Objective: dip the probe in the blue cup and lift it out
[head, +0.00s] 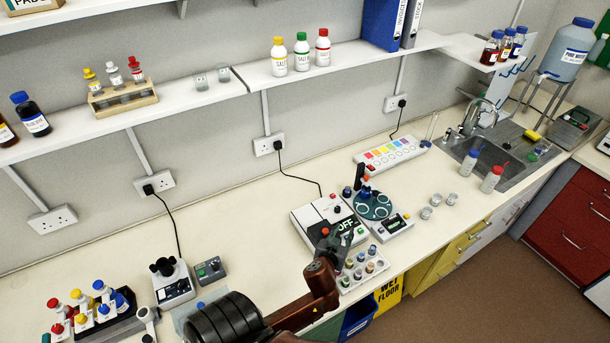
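My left gripper (340,240) is over the bench, just in front of the white instrument with the "OFF" sign (346,226). Its dark fingers point away from me; I cannot tell whether they are open or hold anything. A white rack of small cups with coloured tops (363,268) stands close to the right of the gripper; some tops look blue, but which one is the blue cup is unclear. A dark upright piece with blue and red parts (361,180), possibly the probe, stands behind at a round teal plate (373,206). My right gripper is out of view.
A white meter with a display (391,226) stands right of the teal plate. At left are a black rack of capped bottles (98,320) and a small device (172,283).

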